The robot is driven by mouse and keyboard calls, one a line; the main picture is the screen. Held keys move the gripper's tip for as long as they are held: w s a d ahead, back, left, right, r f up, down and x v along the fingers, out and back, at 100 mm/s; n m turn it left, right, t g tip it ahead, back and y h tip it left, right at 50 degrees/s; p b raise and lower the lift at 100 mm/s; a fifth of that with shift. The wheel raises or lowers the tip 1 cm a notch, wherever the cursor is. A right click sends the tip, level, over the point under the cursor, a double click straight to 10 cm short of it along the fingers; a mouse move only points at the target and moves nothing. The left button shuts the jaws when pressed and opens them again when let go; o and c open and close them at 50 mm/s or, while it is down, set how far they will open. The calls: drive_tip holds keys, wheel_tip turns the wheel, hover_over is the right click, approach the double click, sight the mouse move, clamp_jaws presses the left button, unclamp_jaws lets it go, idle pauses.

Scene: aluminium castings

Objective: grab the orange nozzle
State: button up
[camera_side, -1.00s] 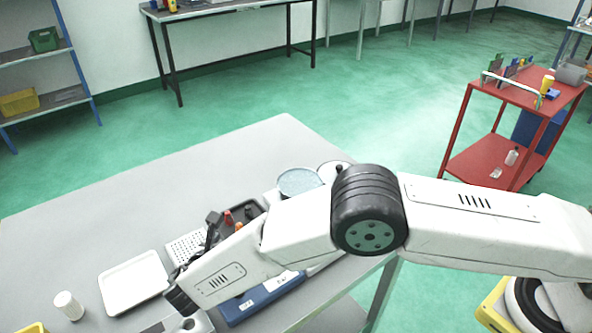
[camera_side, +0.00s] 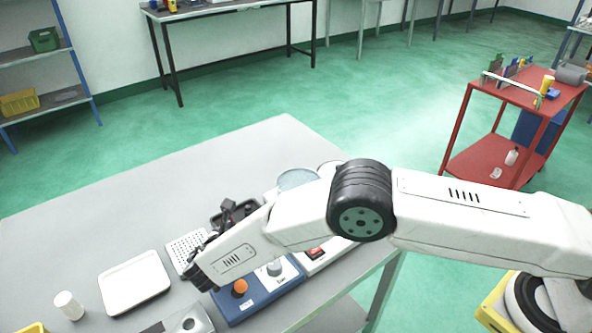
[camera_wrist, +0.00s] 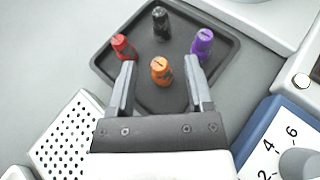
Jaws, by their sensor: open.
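The orange nozzle (camera_wrist: 161,70) stands in a dark tray (camera_wrist: 226,52) in the wrist view. My gripper (camera_wrist: 159,62) is open, with one finger to the left and one to the right of the orange nozzle in the picture. Nothing is held, and a gap shows on both sides of the nozzle. I cannot tell how far above the tray the fingertips are. In the side view the gripper and wrist cover much of the tray, and I cannot make out the orange nozzle there.
A red nozzle (camera_wrist: 123,47) stands close to the left finger, a purple nozzle (camera_wrist: 202,43) close to the right finger, and a black nozzle (camera_wrist: 160,23) behind. A perforated white block (camera_wrist: 68,138) and a blue device (camera_side: 262,300) with an orange knob (camera_side: 240,288) are nearby.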

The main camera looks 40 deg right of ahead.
idle(0.4)
clamp_jaws()
drive_tip(key=shift+r, duration=0.1)
drive_tip(key=shift+r, duration=0.7)
drive_tip(key=s+d+r, duration=0.5)
drive_tip(key=s+r, duration=0.6)
drive_tip(key=s, duration=0.2)
drive_tip(key=shift+r, duration=0.2)
drive_tip(key=shift+d, duration=0.1)
idle(0.5)
